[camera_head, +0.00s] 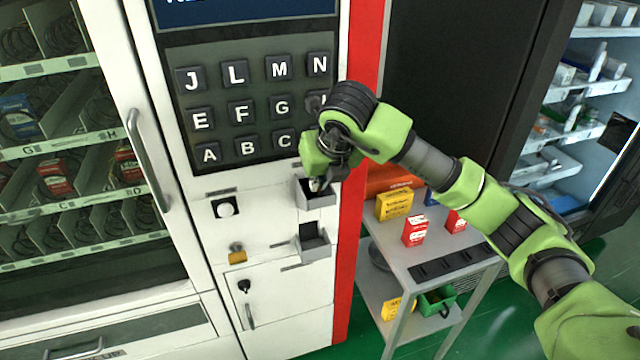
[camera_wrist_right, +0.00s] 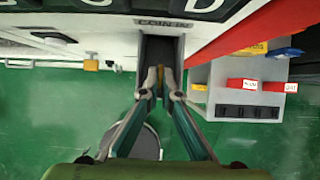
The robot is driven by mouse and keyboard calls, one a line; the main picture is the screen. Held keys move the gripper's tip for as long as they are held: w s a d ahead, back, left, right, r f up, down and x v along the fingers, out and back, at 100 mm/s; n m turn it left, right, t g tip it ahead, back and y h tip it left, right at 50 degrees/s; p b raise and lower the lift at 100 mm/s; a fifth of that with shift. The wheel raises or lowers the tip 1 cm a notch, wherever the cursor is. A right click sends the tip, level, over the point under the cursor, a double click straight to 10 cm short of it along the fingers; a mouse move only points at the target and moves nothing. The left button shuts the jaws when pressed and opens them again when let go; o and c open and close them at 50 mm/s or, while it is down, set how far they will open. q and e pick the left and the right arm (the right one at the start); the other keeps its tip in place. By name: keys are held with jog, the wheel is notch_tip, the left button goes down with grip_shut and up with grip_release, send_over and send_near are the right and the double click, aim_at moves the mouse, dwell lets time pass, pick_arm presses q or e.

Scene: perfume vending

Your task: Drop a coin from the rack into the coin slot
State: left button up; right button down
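My right gripper (camera_head: 318,184) is at the upper grey box (camera_head: 320,200) on the vending machine's white front, below the letter keys. In the right wrist view the fingertips (camera_wrist_right: 160,86) are close together at the mouth of this grey box (camera_wrist_right: 160,48), under the "COIN IN" label (camera_wrist_right: 165,22). A thin gold edge, seemingly the coin (camera_wrist_right: 160,76), shows between the fingertips. The slot itself is not clearly visible. The black rack (camera_head: 450,263) lies on the cart's top and also shows in the right wrist view (camera_wrist_right: 248,111). My left gripper is not in view.
A second grey box (camera_head: 314,243) sits below the first. The grey cart (camera_head: 415,250) stands right of the machine's red edge, with yellow (camera_head: 394,204) and red (camera_head: 415,231) boxes. A dark cabinet and an open lit fridge (camera_head: 590,110) stand behind my right arm.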

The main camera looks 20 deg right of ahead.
jog(key=c, duration=2.2)
grip_release()
jog(key=v, duration=1.2)
